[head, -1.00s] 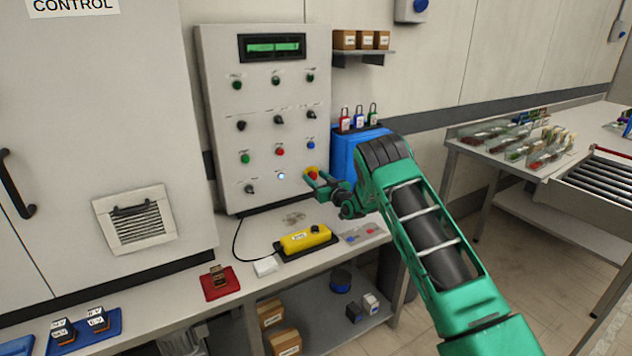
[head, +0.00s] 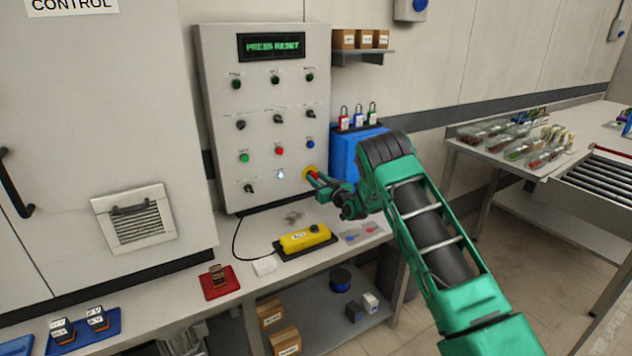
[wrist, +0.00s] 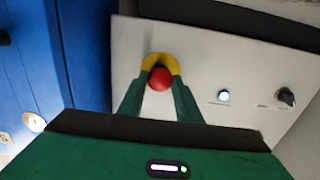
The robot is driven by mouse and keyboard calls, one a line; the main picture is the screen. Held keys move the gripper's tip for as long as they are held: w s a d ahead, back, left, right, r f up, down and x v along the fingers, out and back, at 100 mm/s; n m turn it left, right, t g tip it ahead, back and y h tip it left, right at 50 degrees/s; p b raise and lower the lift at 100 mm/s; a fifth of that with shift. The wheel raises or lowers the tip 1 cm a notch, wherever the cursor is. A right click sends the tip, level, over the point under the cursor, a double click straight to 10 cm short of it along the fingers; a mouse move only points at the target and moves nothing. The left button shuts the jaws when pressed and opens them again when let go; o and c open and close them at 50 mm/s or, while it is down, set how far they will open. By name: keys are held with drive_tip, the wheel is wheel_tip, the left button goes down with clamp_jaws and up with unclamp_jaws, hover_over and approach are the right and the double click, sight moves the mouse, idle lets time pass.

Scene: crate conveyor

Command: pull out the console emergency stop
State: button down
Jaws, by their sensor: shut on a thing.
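The console (head: 215,110) is a pale upright panel with rows of buttons and knobs and a small display (head: 272,46) that reads PRESS RESET. The emergency stop is a red mushroom button on a yellow base at its lower right; it shows in the wrist view (wrist: 160,79), with the yellow base (wrist: 160,60) behind it. My gripper (head: 314,176) is at this button, and in the wrist view its two green fingers are closed on either side of the red head. In the head view the fingers partly hide the button.
A lit white button (head: 281,174) sits left of the stop. A blue box (head: 352,152) with several padlocks stands right of the console. A yellow pendant (head: 305,238) lies on the bench below. A red tray (head: 220,283) is further left.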

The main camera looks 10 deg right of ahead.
drive_tip(key=c, duration=1.4)
unclamp_jaws()
drive_tip(key=shift+d, duration=0.1)
drive_tip(key=shift+o, duration=0.2)
drive_tip(key=v, duration=1)
drive_tip(key=shift+s, duration=0.25)
drive_tip(key=shift+d, duration=0.1)
